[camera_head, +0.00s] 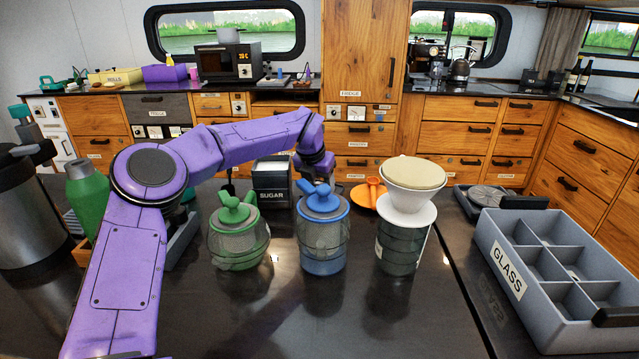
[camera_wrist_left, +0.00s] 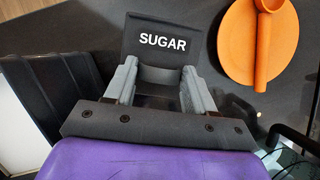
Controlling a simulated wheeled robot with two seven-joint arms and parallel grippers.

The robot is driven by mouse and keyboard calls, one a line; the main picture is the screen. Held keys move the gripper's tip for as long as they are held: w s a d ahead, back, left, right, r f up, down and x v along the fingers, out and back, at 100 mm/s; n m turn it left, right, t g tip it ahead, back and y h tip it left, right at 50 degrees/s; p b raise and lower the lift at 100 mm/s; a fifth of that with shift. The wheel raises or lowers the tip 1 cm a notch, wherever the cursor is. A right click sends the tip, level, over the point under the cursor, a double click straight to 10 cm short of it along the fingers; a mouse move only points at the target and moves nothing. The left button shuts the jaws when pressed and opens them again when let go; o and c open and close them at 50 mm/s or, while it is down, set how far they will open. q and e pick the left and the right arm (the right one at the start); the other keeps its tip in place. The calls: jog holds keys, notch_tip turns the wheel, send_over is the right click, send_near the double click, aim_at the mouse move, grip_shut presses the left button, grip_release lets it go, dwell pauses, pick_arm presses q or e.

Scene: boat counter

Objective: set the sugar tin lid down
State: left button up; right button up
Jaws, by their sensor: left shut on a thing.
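The sugar tin (camera_head: 272,182) is a dark box with a white SUGAR label, standing behind the green and blue jars. My left gripper (camera_head: 318,172) is just right of it, pointing down behind the blue jar. In the left wrist view, the gripper (camera_wrist_left: 160,88) is shut on the sugar tin lid (camera_wrist_left: 160,60), a dark grey piece with SUGAR lettered on it. The jar hides the lid in the head view, and I cannot tell whether it touches the counter. My right gripper is not in view.
A green jar (camera_head: 239,240) and a blue jar (camera_head: 322,240) stand in front. A dripper (camera_head: 406,205) on a dark canister and an orange dish (camera_head: 365,197) with a scoop are to the right. A grey GLASS crate (camera_head: 485,250) stands farther right.

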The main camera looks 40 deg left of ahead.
pick_arm(q)
jog(key=o, duration=1)
jog(key=shift+f, duration=0.15)
jog(key=shift+o, duration=0.2)
jog(key=v, duration=1.2)
jog(key=shift+b, duration=0.3)
jog(key=shift+w+r, duration=0.1)
jog(key=shift+r, duration=0.15)
